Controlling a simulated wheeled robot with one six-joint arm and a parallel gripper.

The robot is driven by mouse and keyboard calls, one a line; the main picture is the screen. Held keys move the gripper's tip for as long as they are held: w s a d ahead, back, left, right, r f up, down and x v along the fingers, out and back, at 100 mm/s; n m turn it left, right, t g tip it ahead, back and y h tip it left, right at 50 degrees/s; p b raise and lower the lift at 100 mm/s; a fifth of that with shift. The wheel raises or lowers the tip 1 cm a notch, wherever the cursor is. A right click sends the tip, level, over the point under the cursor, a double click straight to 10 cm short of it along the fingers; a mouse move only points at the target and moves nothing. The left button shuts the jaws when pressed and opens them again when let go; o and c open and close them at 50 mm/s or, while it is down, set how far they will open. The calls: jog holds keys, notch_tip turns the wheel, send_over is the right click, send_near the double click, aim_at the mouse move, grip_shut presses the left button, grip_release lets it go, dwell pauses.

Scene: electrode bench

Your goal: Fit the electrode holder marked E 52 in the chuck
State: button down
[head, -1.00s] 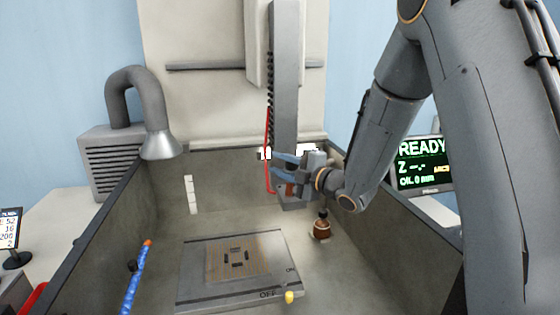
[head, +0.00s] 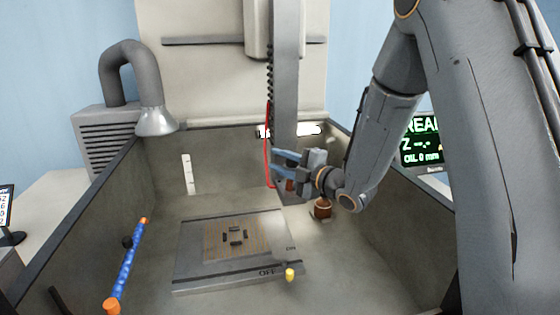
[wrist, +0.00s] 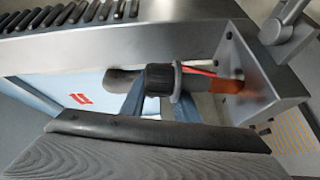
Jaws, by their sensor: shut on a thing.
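My gripper (head: 274,168) is at the lower end of the grey column, its blue fingers pointing left in the head view. It is shut on a holder that is mostly hidden there; a small brown part (head: 290,186) shows by the fingers. I cannot tell whether the holder touches the chuck. No E 52 mark is readable.
A plate with a tan grid (head: 210,275) and an ON/OFF lever lies on the tank floor. A brown round object (head: 322,208) stands right of it, partly behind my wrist. A blue hose (head: 130,262) is at the left.

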jog(key=shift+d+f, duration=0.2)
jog(key=shift+f, duration=0.3)
dwell(0.3)
jog(key=shift+w, duration=0.25)
jog(key=shift+w+d+r, duration=0.1)
jog(key=shift+d+r, duration=0.05)
jog(key=shift+r, duration=0.05)
jog(key=shift+w+r+b, duration=0.1)
jog(key=shift+r+b, duration=0.05)
jog(key=shift+b, duration=0.3)
dwell(0.4)
dwell(0.5)
jog(key=c, duration=1.3)
grip_release()
jog(key=shift+o, duration=0.6)
jog(key=o, duration=0.3)
jog(key=shift+o, duration=0.8)
